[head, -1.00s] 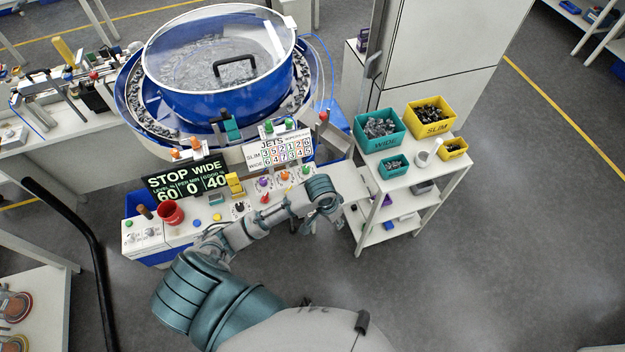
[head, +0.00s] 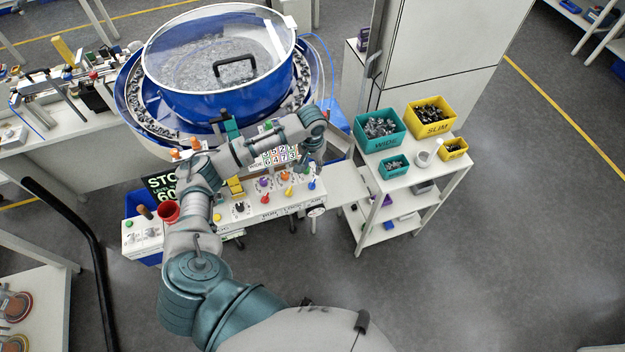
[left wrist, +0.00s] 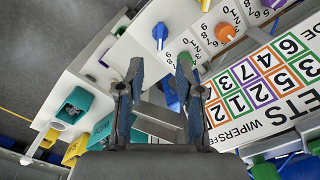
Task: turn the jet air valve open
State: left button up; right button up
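My left gripper (head: 308,158) is over the back right edge of the control panel, its fingers largely hidden by my wrist in the head view. In the left wrist view it (left wrist: 160,62) is open, fingertips apart, with no object clearly held. A blue part (left wrist: 171,95) and a grey bar show between and behind the fingers; I cannot tell whether either belongs to the jet air valve. No part is clearly identifiable as the valve. A blue knob (left wrist: 160,32) and an orange knob (left wrist: 225,32) are on the panel beyond the fingertips. My right gripper is not in view.
The blue feeder bowl (head: 225,95) with its clear lid is behind the panel. A white number board (left wrist: 265,90) is close beside the fingers. A shelf cart (head: 400,185) with teal and yellow bins is at right.

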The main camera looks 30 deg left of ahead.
aim_at(312, 182)
pick_arm(q)
notch_tip(312, 182, down, 9)
jog(key=shift+f, duration=0.1)
dwell(0.3)
grip_shut()
